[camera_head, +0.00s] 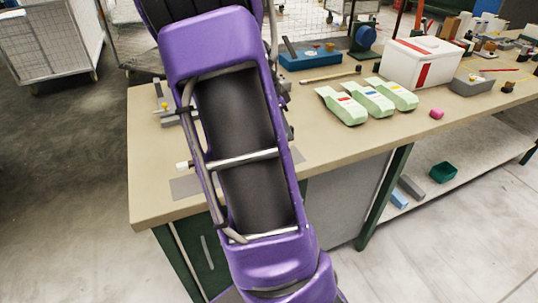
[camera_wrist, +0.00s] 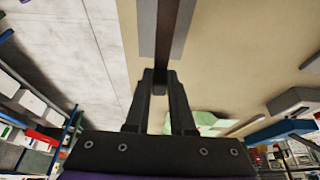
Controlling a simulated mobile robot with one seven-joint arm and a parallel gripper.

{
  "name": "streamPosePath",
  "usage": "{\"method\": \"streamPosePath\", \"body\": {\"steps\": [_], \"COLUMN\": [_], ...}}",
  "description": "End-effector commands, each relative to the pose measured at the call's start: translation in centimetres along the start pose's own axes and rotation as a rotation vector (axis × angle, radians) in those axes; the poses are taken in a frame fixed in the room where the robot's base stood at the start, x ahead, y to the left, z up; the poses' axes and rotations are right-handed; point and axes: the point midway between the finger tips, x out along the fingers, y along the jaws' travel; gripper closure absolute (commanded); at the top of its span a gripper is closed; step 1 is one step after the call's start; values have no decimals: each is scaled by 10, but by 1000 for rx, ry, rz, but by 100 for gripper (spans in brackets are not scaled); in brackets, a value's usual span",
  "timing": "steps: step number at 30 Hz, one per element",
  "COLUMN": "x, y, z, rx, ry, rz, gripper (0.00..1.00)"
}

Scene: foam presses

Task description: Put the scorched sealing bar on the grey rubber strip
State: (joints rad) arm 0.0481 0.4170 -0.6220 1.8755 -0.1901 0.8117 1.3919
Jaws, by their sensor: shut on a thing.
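My gripper (camera_wrist: 161,76) is shut on the near end of the scorched sealing bar (camera_wrist: 174,35), a dark brown bar that runs away from the fingers to the top edge of the wrist view. The grey rubber strip (camera_wrist: 147,28) lies behind the bar in that view and shows on both sides of it, roughly in line with it. I cannot tell whether the bar touches the strip or is above it. In the head view, ends of the grey strip (camera_head: 185,187) show on the bench on either side of my arm, which hides the gripper and bar.
The tan bench (camera_head: 330,140) is clear to the right of my arm near its front edge.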

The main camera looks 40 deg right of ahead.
Motion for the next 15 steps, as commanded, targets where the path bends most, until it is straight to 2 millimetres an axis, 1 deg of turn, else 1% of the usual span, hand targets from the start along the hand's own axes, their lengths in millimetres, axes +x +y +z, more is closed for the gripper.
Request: {"method": "streamPosePath", "body": {"steps": [1, 3, 8, 15], "x": [9, 17, 27, 56], "y": [1, 0, 0, 0], "z": [4, 7, 12, 24], "rx": [-1, -1, -2, -2], "ry": [0, 0, -1, -1], "rz": [2, 0, -2, -2], "gripper": [100, 100, 100, 100]}}
